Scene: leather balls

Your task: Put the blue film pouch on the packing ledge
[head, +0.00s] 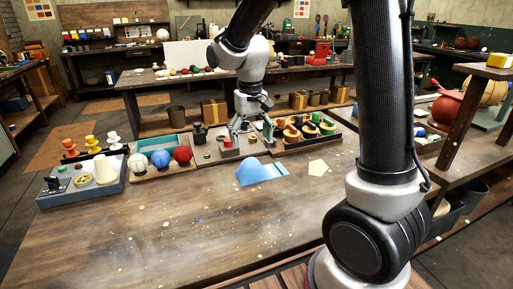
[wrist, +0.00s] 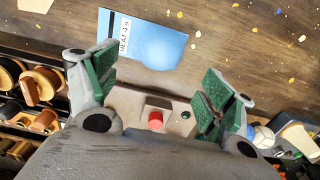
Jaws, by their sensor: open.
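The blue film pouch (head: 258,173) lies on the dark wooden workbench, right of the middle of its back part, with nothing on it. My gripper (head: 252,128) is above the back of the bench, behind the pouch. In the wrist view my gripper (wrist: 158,82) has its green-padded fingers spread wide with nothing between them. A raised wooden ledge (head: 486,71) stands at the right edge; I cannot tell whether it is the packing ledge.
A beige box with a red button (wrist: 156,116) sits below my gripper. White, blue and red balls (head: 160,158) rest on a holder to the left. A rack of wooden rings (head: 305,128) is to the right. A pale pentagon piece (head: 318,167) lies near the pouch. The front bench is mostly clear.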

